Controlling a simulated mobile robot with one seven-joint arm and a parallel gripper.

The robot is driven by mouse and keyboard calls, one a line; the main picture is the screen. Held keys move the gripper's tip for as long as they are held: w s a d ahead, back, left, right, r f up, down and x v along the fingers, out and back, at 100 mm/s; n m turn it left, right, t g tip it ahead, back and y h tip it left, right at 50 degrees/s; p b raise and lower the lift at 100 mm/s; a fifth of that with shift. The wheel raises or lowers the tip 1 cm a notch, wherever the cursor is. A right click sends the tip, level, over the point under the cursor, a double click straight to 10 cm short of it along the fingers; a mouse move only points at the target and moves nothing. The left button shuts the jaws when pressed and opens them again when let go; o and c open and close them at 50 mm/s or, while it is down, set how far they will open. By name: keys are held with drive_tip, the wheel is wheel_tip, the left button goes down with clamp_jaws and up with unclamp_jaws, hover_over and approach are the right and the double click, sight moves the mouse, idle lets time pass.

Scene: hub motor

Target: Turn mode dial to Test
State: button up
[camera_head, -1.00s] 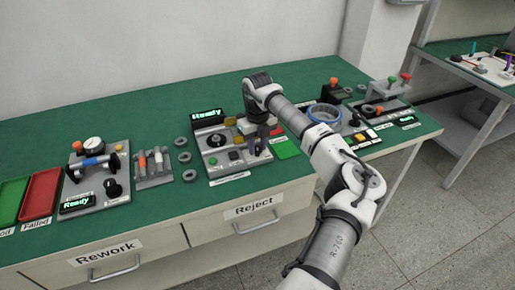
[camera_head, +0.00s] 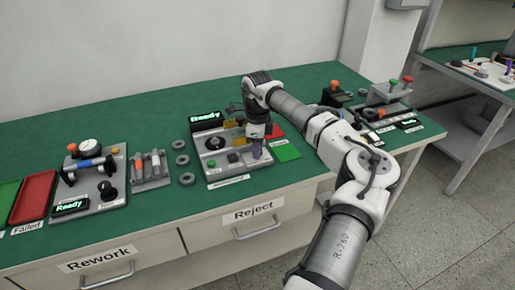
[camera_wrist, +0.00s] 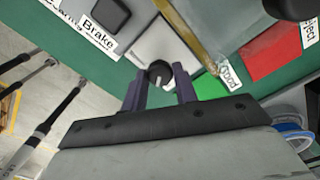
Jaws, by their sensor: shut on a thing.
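The mode dial (camera_wrist: 159,71) is a small dark round knob with a pale pointer line, on a light grey panel (camera_wrist: 150,45) in the wrist view. The two purple fingers of my gripper (camera_wrist: 160,90) stand on either side of it, shut on it. In the head view my gripper (camera_head: 257,150) points down at the front right of the test station (camera_head: 230,174), and the dial is hidden there. No Test marking is readable. The station's display (camera_head: 206,118) shows green text that reads "Ready".
Green (camera_head: 287,152) and red (camera_head: 276,131) trays lie close to the right of my gripper. A yellowish part (camera_wrist: 203,40) rises near the fingers in the wrist view. Grey rings (camera_head: 187,179) lie left of the station. Another fixture (camera_head: 92,185) stands farther left.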

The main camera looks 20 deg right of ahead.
drive_tip(key=shift+n, duration=0.7)
drive_tip(key=o, duration=1)
drive_tip(key=shift+c, duration=0.2)
wheel_tip(320, 180, up, 14)
drive_tip(key=b, duration=0.2)
drive_tip(key=shift+f, duration=0.1)
